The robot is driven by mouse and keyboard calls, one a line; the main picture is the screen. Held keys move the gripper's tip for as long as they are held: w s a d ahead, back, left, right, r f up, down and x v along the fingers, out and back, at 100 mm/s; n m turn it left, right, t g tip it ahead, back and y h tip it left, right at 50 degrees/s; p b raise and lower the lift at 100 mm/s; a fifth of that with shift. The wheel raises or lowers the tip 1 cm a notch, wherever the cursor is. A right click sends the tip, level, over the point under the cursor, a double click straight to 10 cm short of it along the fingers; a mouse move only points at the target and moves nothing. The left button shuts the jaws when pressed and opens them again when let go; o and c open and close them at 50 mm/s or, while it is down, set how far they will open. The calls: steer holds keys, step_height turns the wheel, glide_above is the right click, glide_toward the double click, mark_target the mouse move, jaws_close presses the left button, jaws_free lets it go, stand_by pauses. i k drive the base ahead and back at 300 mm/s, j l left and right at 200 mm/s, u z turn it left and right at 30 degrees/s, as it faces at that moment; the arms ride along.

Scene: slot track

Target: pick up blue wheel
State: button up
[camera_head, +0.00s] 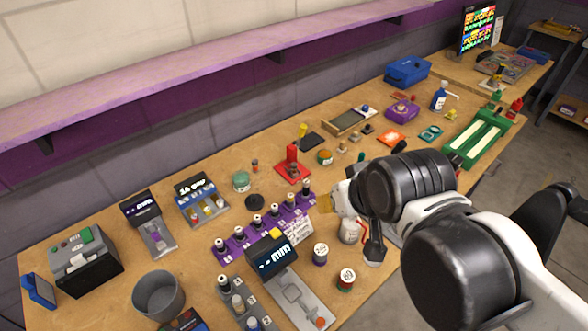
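I cannot pick out a blue wheel for certain in the head view. A small blue round piece (365,109) sits at the far end of a wood-framed tray (346,122), too small to identify. A green slotted track (478,137) with pale strips lies at the right side of the bench. My arm comes in from the lower right. My gripper (373,245) is over the front part of the bench, mostly hidden by my own wrist. I cannot see whether its fingers are open or what lies between them.
The wooden bench (110,215) is crowded. A purple rack of vials (262,228), a grey scale (297,295) and a grey bin (158,296) stand at front left. Several small jars stand near my gripper. A blue box (407,70) is at the back. A purple shelf (190,65) overhangs the rear.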

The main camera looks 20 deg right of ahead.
mark_target(294, 164)
steer(key=i+l+u, duration=0.15)
steer(key=l+u, duration=0.25)
steer(key=l, duration=0.25)
steer(key=l+u, duration=0.4)
steer(key=l, duration=0.3)
steer(key=l+u, duration=0.4)
steer(key=l, duration=0.3)
steer(key=k, duration=0.05)
